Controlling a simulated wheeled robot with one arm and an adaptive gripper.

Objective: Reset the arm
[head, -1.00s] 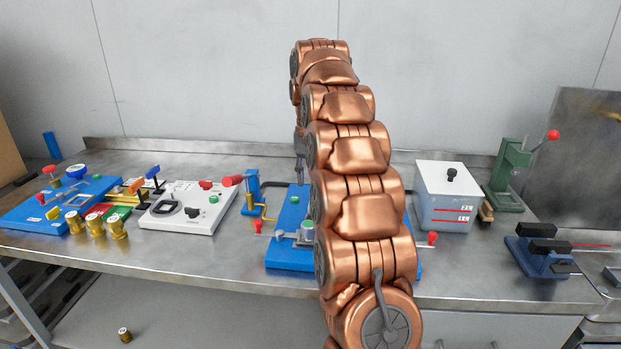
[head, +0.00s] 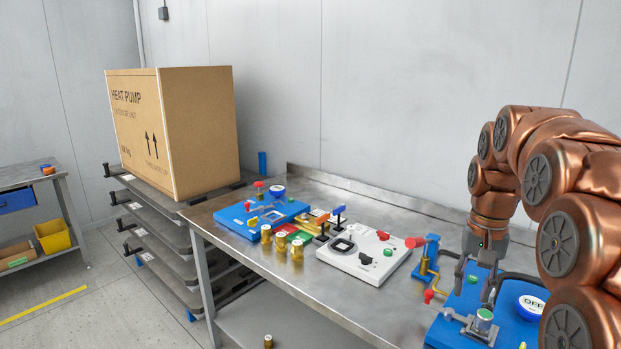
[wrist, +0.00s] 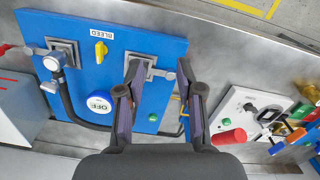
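My copper arm (head: 570,175) arches in from the right in the head view. My gripper (head: 478,285) points down above the blue pump station (head: 445,330) with the white OFF knob (head: 530,304). In the wrist view my gripper (wrist: 163,85) has its two dark fingers well apart, with nothing held between them. Below them lie the blue panel (wrist: 110,75), with a BLEED label and a yellow knob (wrist: 101,49), and the bench. The left finger overlaps a grey fitting on the panel, and I cannot tell whether they touch.
A white control box (head: 367,252) and another blue station (head: 237,217) stand left on the steel bench (head: 310,298). Several brass fittings (head: 297,250) stand in front. A large heat pump carton (head: 200,130) sits on a rack at left. The floor (head: 100,290) at far left is open.

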